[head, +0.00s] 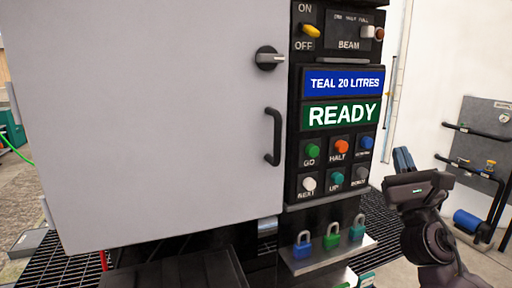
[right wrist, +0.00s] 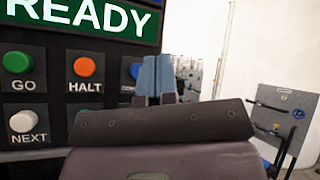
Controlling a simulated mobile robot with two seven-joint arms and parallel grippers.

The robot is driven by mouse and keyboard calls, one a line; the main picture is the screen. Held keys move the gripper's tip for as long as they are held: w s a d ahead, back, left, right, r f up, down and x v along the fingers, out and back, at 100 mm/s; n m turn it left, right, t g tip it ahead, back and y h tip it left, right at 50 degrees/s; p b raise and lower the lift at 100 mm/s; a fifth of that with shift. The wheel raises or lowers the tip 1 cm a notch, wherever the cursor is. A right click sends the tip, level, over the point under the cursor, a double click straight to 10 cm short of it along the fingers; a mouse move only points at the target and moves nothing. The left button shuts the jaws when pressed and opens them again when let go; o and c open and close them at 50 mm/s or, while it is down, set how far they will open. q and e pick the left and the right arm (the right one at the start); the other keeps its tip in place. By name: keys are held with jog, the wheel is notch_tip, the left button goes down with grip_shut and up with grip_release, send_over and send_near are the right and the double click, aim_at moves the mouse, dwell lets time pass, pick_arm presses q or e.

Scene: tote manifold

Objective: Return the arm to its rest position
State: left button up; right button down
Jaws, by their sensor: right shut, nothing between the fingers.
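My right gripper (head: 403,160) is raised at the right of the head view, just right of the button panel (head: 338,165) and apart from it. Its blue-grey fingers are together with nothing between them. The right wrist view shows the same fingers (right wrist: 157,77) pointing up in front of the panel's right edge. My left gripper is not in the head view.
A large grey cabinet door (head: 150,120) fills the left, with a black handle (head: 273,137). The panel has several buttons and a READY display (head: 341,115). Several padlocks stand on a ledge (head: 328,257) below. A grey pipe board (head: 487,135) stands at the right.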

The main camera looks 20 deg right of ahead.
jog(key=s+a+f+m+g+y, duration=0.15)
jog(key=f+m+g, duration=0.25)
jog(key=f+m, duration=0.8)
jog(key=a+f+m+g+y, duration=0.15)
jog(key=f+m+g, duration=0.4)
jog(key=f, duration=1.15)
jog(key=s+a+f+m+g+y, duration=0.1)
jog(key=s+a+f+m, duration=0.2)
jog(key=f+m, duration=0.3)
jog(key=s+a+f+m+g+y, duration=0.1)
jog(key=s+a+f+m+g, duration=0.1)
jog(key=s+a+f+m, duration=0.2)
jog(key=s+a+f+m+g+b, duration=0.1)
jog(key=s+a+f+m+g, duration=0.1)
jog(key=s+a+f+m, duration=0.2)
jog(key=s+f+m, duration=0.3)
jog(key=f+m, duration=0.2)
jog(key=f, duration=0.3)
jog(key=shift+s+a+y, duration=0.2)
jog(key=shift+y, duration=0.2)
